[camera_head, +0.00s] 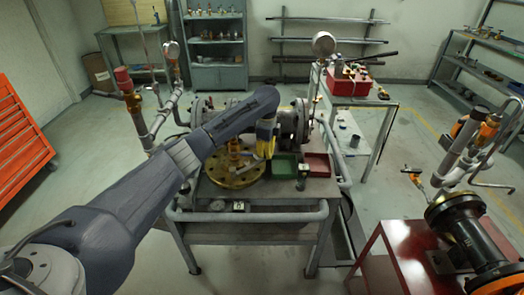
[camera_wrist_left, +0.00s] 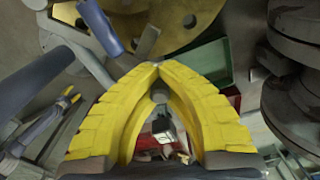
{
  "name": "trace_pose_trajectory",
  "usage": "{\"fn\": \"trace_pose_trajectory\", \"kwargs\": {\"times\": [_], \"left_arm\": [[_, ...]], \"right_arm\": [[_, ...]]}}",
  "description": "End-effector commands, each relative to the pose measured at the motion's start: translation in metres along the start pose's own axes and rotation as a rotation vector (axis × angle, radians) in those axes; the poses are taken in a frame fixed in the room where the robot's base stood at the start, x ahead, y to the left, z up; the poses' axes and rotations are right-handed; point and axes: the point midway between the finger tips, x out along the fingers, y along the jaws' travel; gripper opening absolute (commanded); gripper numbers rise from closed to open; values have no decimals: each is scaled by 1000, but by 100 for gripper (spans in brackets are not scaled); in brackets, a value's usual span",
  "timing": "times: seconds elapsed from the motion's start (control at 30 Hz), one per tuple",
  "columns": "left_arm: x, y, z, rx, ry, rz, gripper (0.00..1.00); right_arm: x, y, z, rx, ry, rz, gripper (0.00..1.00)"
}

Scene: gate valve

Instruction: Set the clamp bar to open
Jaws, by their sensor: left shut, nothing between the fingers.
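My left gripper (camera_head: 266,143) reaches over the bench from the left, its yellow fingers pointing down beside the brass round plate (camera_head: 240,180). In the left wrist view the fingertips (camera_wrist_left: 150,68) meet with nothing held between them. The brass plate (camera_wrist_left: 182,22) lies beyond the tips there. A short grey bar (camera_wrist_left: 147,41) and a blue-grey cylinder (camera_wrist_left: 101,26) show near the tips; I cannot tell which piece is the clamp bar or how it is set. Small orange fittings (camera_head: 234,150) stand on the plate, partly hidden by my arm. My right gripper is out of view.
A green tray (camera_head: 285,165) and a red tray (camera_head: 318,164) lie right of the plate. A dark flanged valve body (camera_head: 294,122) stands behind the gripper. A gauge on a post (camera_head: 323,43) rises at the back right. Pipework (camera_head: 150,115) stands at the left.

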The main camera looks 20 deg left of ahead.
Motion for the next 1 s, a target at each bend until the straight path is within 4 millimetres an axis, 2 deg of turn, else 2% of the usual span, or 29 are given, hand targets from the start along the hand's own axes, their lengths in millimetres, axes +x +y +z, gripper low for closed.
{"fn": "trace_pose_trajectory", "kwargs": {"times": [0.3, 0.77, 1.0], "left_arm": [[-4, 7, -11, 80, 7, -6, 0], [-4, 8, -12, 88, 8, -6, 0], [-2, 8, -11, 87, 5, -4, 27]], "right_arm": [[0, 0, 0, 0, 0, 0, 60], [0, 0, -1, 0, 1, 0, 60], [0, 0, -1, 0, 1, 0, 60]]}}
